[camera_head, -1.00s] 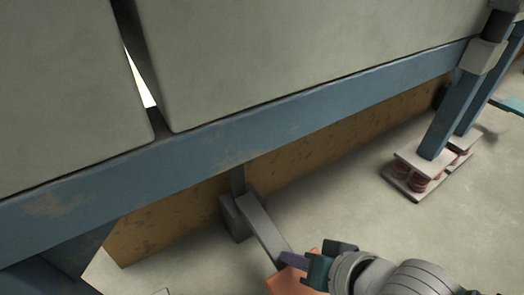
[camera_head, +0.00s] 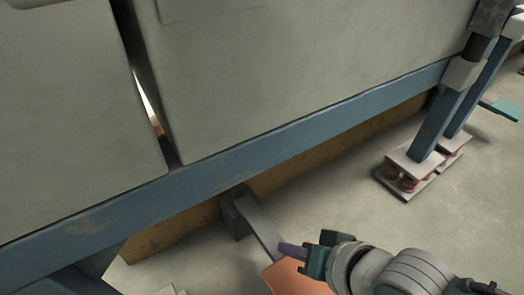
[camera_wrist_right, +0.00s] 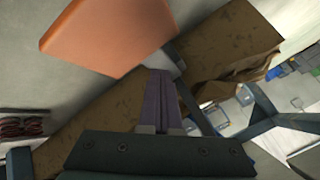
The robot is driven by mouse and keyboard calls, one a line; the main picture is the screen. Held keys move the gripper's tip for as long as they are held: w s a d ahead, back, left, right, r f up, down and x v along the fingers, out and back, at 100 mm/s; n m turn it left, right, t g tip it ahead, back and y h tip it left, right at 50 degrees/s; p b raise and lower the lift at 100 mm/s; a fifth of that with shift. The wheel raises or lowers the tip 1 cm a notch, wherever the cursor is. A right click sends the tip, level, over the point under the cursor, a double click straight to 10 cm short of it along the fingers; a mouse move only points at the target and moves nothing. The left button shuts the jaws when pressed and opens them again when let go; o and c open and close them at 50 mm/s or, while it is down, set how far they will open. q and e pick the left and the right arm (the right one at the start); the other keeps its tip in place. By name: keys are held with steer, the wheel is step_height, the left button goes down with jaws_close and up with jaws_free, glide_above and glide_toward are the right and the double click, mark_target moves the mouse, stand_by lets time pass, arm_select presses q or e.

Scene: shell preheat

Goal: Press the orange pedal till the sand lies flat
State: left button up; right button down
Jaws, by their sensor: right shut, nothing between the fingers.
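The orange pedal (camera_head: 297,278) sits at the end of a grey lever arm (camera_head: 258,226) at the bottom of the head view, its lower part cut off by the frame edge. It also shows at the upper left of the right wrist view (camera_wrist_right: 105,38). My right gripper (camera_head: 290,248) is shut and empty, its purple fingers over the pedal's far edge in the head view. The fingers (camera_wrist_right: 160,95) point toward the lever side of the pedal in the wrist view. I cannot tell whether they touch it. No sand shows. My left gripper is out of view.
A blue beam (camera_head: 210,180) under large grey panels (camera_head: 300,70) runs across above the pedal, with a brown board (camera_head: 170,232) below it. Blue legs (camera_head: 437,125) stand on red spring feet (camera_head: 408,175) at right. The floor between is clear.

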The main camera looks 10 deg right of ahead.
steer(key=shift+w+a+r+p, duration=0.1)
steer(key=shift+w+r+p, duration=0.05)
steer(key=shift+r+p, duration=0.5)
steer(key=shift+w+r+p, duration=0.1)
steer(key=shift+r+p, duration=0.3)
steer(key=shift+r, duration=0.45)
steer(key=shift+f, duration=0.1)
stand_by(0.6)
stand_by(0.5)
